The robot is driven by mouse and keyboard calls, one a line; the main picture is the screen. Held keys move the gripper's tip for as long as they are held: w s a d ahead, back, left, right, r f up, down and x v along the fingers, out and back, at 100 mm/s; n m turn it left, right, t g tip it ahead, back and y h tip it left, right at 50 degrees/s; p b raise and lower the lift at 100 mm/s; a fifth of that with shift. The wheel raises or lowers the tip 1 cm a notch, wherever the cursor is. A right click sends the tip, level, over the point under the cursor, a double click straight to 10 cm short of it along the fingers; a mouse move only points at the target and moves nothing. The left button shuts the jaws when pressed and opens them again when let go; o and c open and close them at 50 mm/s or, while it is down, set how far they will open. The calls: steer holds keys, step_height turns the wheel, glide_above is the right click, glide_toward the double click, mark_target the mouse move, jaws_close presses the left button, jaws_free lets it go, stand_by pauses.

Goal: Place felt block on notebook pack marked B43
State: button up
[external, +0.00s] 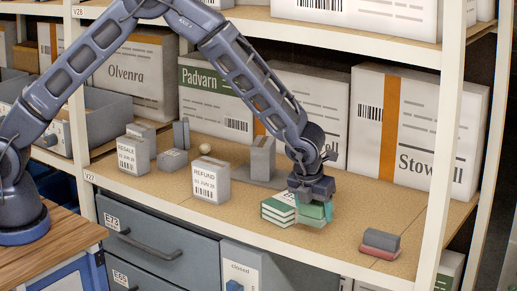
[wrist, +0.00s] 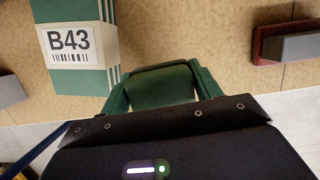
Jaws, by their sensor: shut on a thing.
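The notebook pack marked B43 (wrist: 80,75) is green and white with a white label band. It lies on the shelf at the upper left of the wrist view; in the external view the pack (external: 276,208) is just left of my gripper. My gripper (external: 311,203) points down and is shut on the green felt block (wrist: 160,88). The block (external: 311,215) is beside the pack's right side; I cannot tell whether it touches the pack or the shelf. In the wrist view my gripper (wrist: 162,84) has one finger on each side of the block.
A grey block on a dark red one (external: 380,243) stands to the right near the front edge. Large cartons (external: 402,125) line the back. A white post (external: 445,140) rises at right.

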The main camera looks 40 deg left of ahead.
step_height(320, 180, up, 4)
glide_above(288, 200)
steer(key=s, duration=0.1)
steer(key=shift+s+d+r, duration=0.1)
steer(key=shift+d, duration=0.05)
steer(key=shift+f, duration=1.4)
steer(key=shift+f, duration=0.1)
steer(key=o, duration=1)
steer(key=shift+v, duration=3.85)
